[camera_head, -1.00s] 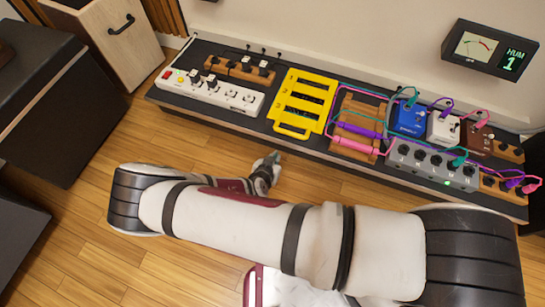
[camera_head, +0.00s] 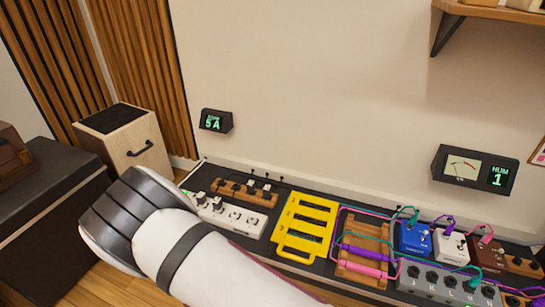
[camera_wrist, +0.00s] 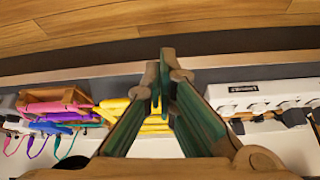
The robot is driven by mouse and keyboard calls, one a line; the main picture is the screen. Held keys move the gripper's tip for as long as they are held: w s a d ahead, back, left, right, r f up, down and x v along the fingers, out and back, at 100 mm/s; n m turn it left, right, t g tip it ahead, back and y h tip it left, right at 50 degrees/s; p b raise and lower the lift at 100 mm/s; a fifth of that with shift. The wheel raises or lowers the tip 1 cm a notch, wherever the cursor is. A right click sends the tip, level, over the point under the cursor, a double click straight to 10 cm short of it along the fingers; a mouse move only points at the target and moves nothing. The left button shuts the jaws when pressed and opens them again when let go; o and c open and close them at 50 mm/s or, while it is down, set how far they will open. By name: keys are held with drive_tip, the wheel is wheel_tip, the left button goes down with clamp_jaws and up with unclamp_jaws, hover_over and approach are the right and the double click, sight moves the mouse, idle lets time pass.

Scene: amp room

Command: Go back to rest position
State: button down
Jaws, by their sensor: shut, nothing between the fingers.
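My gripper (camera_wrist: 160,84) shows in the wrist view with its two fingertips together, shut and empty. In that view it lies in front of the shelf with the pedals, between the yellow rack (camera_wrist: 152,120) on the left and the white power strip (camera_wrist: 255,95) on the right. In the head view my arm crosses the lower left and the gripper is hidden.
The head view shows the yellow rack (camera_head: 305,228), power strip (camera_head: 228,214), wooden cable holder (camera_head: 364,250) and blue pedal (camera_head: 413,238). Meters (camera_head: 475,170) and (camera_head: 216,121) hang on the wall. A wooden cabinet (camera_head: 130,145) stands left; the wall above is clear.

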wheel_tip(320, 180, up, 21)
drive_tip(key=a+g+y, duration=0.1)
drive_tip(key=g+y, duration=0.3)
drive_tip(key=s+d+r+n+y, duration=0.1)
drive_tip(key=s+d+r, duration=0.15)
drive_tip(key=r, duration=0.55)
drive_tip(key=s+d+r+n, duration=0.2)
drive_tip(key=d+r, duration=0.2)
drive_tip(key=r, duration=0.4)
drive_tip(key=s+d+r+n+h, duration=0.1)
drive_tip(key=s+d+r, duration=0.3)
drive_tip(key=s+d, duration=0.3)
drive_tip(key=s+d+r+n+h+p, duration=0.1)
drive_tip(key=s+d+r, duration=0.4)
drive_tip(key=s, duration=0.4)
drive_tip(key=s+d+r+n, duration=0.1)
drive_tip(key=s+d+r, duration=0.3)
drive_tip(key=s+d, duration=0.25)
wheel_tip(320, 180, up, 40)
drive_tip(key=s+t+p, duration=0.1)
drive_tip(key=t+p, duration=0.2)
drive_tip(key=p, duration=3.5)
drive_tip(key=shift+a, duration=0.15)
